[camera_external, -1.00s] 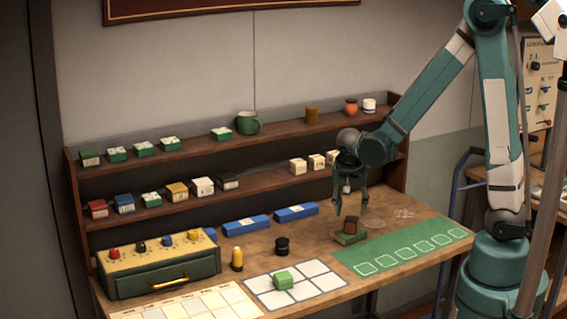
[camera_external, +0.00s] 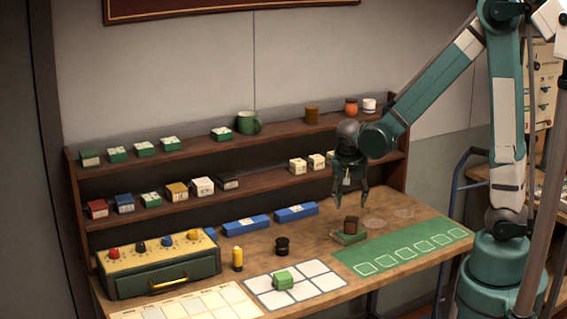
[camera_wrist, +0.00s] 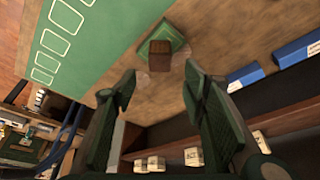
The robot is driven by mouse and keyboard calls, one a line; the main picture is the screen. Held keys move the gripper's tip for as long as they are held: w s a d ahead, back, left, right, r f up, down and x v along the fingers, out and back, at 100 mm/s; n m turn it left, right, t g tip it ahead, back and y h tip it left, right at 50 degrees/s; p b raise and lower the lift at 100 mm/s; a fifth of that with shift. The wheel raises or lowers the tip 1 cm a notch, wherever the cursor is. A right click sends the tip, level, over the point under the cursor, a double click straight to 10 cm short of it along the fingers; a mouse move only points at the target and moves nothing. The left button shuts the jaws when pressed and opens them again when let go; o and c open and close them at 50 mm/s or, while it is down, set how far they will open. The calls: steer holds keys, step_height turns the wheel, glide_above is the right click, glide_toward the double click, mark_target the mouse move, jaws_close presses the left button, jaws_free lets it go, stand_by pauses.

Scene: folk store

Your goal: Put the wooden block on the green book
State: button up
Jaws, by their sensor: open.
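The wooden block (camera_external: 351,224) is a small dark brown cube. It rests on the green book (camera_external: 340,239), which lies on the table beside the green mat. In the wrist view the block (camera_wrist: 160,54) sits over the near part of the green book (camera_wrist: 173,34), covering some of its cover. My gripper (camera_external: 350,203) is open and empty, above the block and apart from it. In the wrist view the two fingers (camera_wrist: 162,83) are spread, with the block beyond their tips.
A green mat with white squares (camera_external: 385,262) lies at the table's front right. A white grid with a green block (camera_external: 283,280) is to its left. Shelves (camera_external: 250,183) line the back.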

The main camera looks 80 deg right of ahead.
steer(key=s+a+r+n+t+y, duration=0.1)
steer(key=s+a+r+n+t, duration=0.1)
steer(key=a+r+n, duration=0.3)
steer(key=s+a+r+n+t+y, duration=0.2)
steer(key=s+a+r+n, duration=0.2)
steer(key=a, duration=0.9)
steer(key=s+a+r+n+t+y, duration=0.1)
steer(key=s+a+r+n+t, duration=0.2)
steer(key=a+r+n, duration=0.5)
steer(key=shift+s+a+n+y, duration=0.3)
steer(key=shift+a+n, duration=0.2)
steer(key=shift+a, duration=0.3)
